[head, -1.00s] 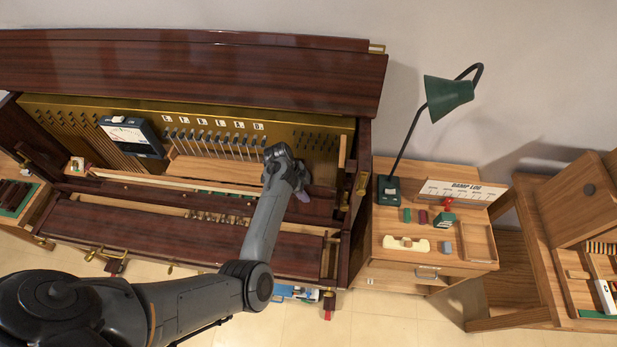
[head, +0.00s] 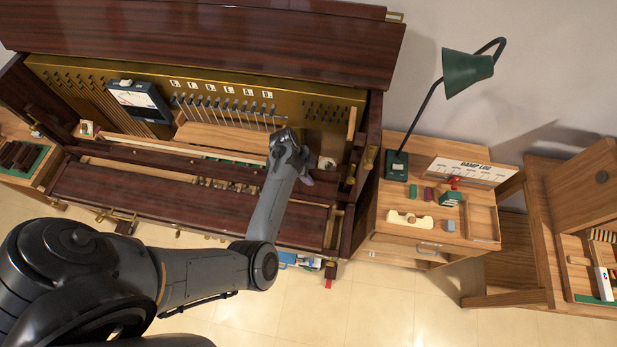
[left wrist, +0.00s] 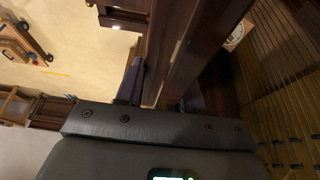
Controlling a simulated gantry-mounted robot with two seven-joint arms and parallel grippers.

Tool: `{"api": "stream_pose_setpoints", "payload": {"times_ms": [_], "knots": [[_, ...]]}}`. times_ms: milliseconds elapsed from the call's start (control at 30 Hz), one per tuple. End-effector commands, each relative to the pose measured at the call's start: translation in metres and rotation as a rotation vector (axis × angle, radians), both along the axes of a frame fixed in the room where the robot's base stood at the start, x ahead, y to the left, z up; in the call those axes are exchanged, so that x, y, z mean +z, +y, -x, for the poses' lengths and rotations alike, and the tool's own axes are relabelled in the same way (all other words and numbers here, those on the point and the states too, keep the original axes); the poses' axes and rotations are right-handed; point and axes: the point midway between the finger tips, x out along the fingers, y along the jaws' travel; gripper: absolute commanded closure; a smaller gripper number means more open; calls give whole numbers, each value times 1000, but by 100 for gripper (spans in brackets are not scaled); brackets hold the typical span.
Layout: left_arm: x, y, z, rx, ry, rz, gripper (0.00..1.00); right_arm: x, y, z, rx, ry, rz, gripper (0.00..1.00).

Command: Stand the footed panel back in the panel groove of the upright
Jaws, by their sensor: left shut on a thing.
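My left gripper (head: 303,178) reaches down into the open front of the upright (head: 200,28), near its right end. Its fingers are partly hidden behind my wrist in the head view. In the left wrist view, the fingers (left wrist: 160,95) close on a long dark brown wooden board, which I take to be the footed panel (left wrist: 184,48). In the head view, a long dark board (head: 180,162) runs leftward from my gripper across the upright. Its feet and the panel groove cannot be made out. My right gripper is not in view.
A black meter (head: 140,100) stands inside the upright at the left. Another wooden bench (head: 505,297) stands at the far right. The floor in front is partly clear.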

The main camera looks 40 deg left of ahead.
Motion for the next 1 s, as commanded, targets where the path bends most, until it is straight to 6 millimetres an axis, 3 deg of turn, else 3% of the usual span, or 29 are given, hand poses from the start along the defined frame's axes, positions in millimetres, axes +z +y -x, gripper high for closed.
{"api": "stream_pose_setpoints", "payload": {"times_ms": [1000], "knots": [[-3, 27, -42, 0, -2, -1, 100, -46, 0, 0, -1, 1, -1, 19]]}}
